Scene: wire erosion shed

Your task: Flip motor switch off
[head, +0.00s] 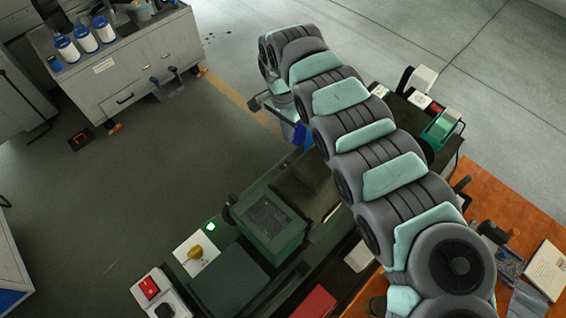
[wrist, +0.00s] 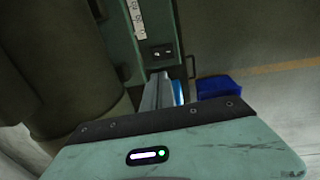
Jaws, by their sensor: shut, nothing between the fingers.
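My gripper (wrist: 161,78) is shut and empty in the wrist view, its fingers pointing up the picture at a green machine side (wrist: 155,25). A small dark switch plate (wrist: 162,52) with pale marks sits on that side, just beyond the fingertips. I cannot tell whether they touch it or which way it is set. In the head view my arm hides most of the gripper. No label reading motor is legible.
A blue bin (wrist: 220,87) lies right of the fingers in the wrist view. A black handle (wrist: 190,66) stands close by. The head view shows a grey cabinet (head: 120,85) with bottles at top left, an orange bench (head: 510,205) at right, and open floor (head: 90,205) at left.

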